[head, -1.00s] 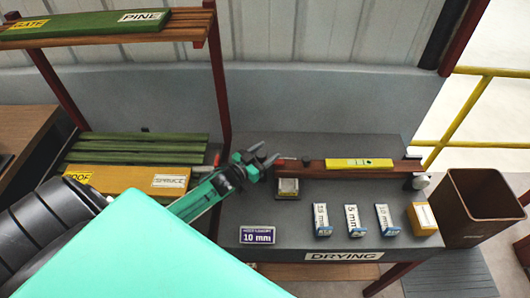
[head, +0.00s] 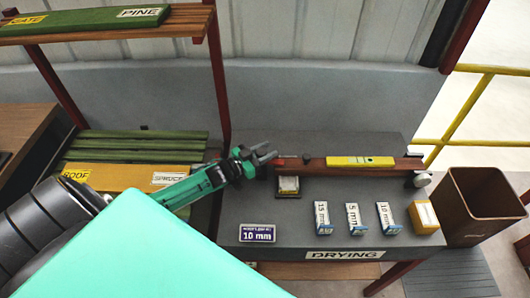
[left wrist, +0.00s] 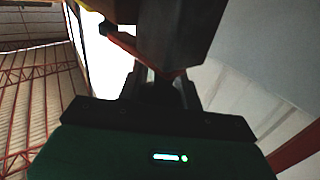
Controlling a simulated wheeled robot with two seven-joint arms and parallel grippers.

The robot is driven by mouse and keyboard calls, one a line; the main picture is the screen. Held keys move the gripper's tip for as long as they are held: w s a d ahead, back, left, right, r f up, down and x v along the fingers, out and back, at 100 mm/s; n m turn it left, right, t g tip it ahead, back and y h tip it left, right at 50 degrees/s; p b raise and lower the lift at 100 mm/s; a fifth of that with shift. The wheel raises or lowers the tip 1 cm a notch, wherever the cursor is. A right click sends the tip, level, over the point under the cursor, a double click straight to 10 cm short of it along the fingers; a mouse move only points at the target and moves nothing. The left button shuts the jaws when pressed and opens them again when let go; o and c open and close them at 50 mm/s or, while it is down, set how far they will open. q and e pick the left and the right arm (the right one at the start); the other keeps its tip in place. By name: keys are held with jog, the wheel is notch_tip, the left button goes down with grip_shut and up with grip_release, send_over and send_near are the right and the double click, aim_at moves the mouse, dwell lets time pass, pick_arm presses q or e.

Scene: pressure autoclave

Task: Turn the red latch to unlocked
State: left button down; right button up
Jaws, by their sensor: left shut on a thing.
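The red latch (head: 282,160) is a small red piece at the left end of a brown wooden bar (head: 318,166) on the grey table. It also shows in the left wrist view as an orange-red strip (left wrist: 140,52) under a dark block. My left gripper (head: 272,154) is at the left end of the bar, its fingertips by the latch. In the left wrist view the jaws (left wrist: 160,88) are shut at the strip's lower end. The fingers partly hide the latch, and its exact angle is hard to tell. My right gripper is out of view.
A yellow level (head: 360,161) lies on the bar. Several small labelled blocks (head: 355,219) and a "10 mm" sign (head: 257,233) stand on the grey table (head: 290,222). A brown bin (head: 483,200) is at right. A rack with green boards (head: 140,147) is at left.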

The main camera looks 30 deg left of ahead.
pick_arm(q)
jog(key=shift+d+m+g+h+b, duration=0.1)
jog(key=shift+m+g+h+b, duration=0.25)
jog(key=shift+m+h, duration=0.3)
jog(key=shift+h, duration=0.25)
jog(key=c, duration=0.9)
grip_release()
jog(key=shift+c, duration=0.2)
jog(key=shift+s+a+f, duration=0.1)
jog(key=shift+s+a, duration=0.1)
jog(key=shift+s, duration=0.2)
jog(key=b+v, duration=0.2)
jog(key=v, duration=1.1)
jog(key=shift+b, duration=0.4)
